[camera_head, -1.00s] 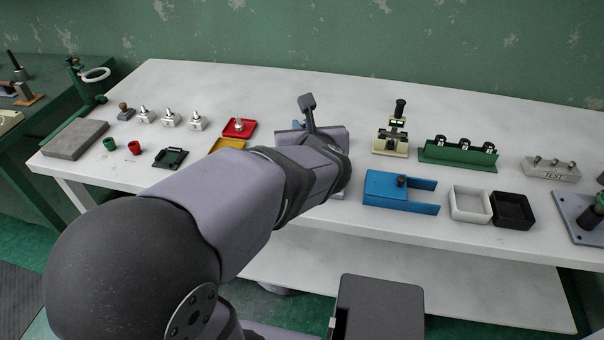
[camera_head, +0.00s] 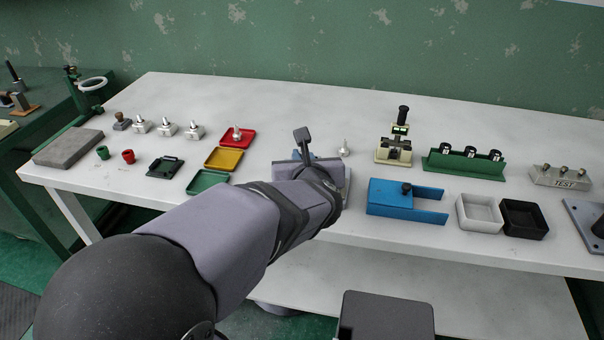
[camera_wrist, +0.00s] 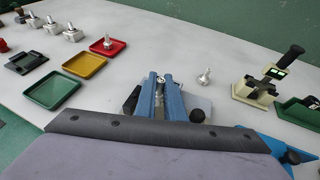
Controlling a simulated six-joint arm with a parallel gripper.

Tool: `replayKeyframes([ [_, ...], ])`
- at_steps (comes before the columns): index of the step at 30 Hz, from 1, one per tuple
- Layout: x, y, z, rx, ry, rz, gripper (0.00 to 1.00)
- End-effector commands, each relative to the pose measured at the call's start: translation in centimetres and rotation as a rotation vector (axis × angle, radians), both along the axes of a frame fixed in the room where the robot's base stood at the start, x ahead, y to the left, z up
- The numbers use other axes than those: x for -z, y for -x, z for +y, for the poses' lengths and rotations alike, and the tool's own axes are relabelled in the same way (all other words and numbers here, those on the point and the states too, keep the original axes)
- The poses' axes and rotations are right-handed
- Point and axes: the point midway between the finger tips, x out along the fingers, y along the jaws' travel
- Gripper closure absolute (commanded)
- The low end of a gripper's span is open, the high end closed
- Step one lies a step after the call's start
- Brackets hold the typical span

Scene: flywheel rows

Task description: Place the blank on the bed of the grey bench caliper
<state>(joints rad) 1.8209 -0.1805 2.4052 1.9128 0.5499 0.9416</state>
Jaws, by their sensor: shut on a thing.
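My gripper (camera_wrist: 162,82) has blue fingers and is shut on a small silver piece, seemingly the blank (camera_wrist: 160,79), of which only a bit shows between the fingertips. In the wrist view the grey bench caliper (camera_wrist: 199,103) lies under and around the fingers; a grey part and a black knob show to their right. Its bed is mostly hidden, so I cannot tell whether the blank touches it. In the head view my arm covers most of the caliper, leaving a grey edge (camera_head: 346,186) visible.
A silver stemmed piece (camera_head: 344,148) stands just right of my gripper. A blue caliper (camera_head: 390,197), white bin (camera_head: 480,226) and black bin (camera_head: 525,234) stand to the right. Red (camera_head: 247,144), yellow (camera_head: 223,158) and green (camera_head: 207,181) trays lie left. The back of the table is clear.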

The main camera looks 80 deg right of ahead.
Motion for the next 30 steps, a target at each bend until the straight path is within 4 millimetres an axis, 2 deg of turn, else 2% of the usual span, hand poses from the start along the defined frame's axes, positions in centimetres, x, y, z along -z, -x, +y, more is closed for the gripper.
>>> replayKeyframes([
  [4, 0.4, 0.0, 0.0, 0.000, 0.000, 0.000, 1.00],
  [13, 3.6, 0.0, 0.0, 0.000, -0.001, -0.002, 1.00],
  [28, 4.1, 0.0, 0.0, 0.001, 0.002, 0.001, 1.00],
  [29, 4.0, 0.0, 0.0, 0.001, 0.001, 0.000, 0.84],
  [30, 4.0, 0.0, 0.0, 0.001, 0.001, 0.000, 0.83],
])
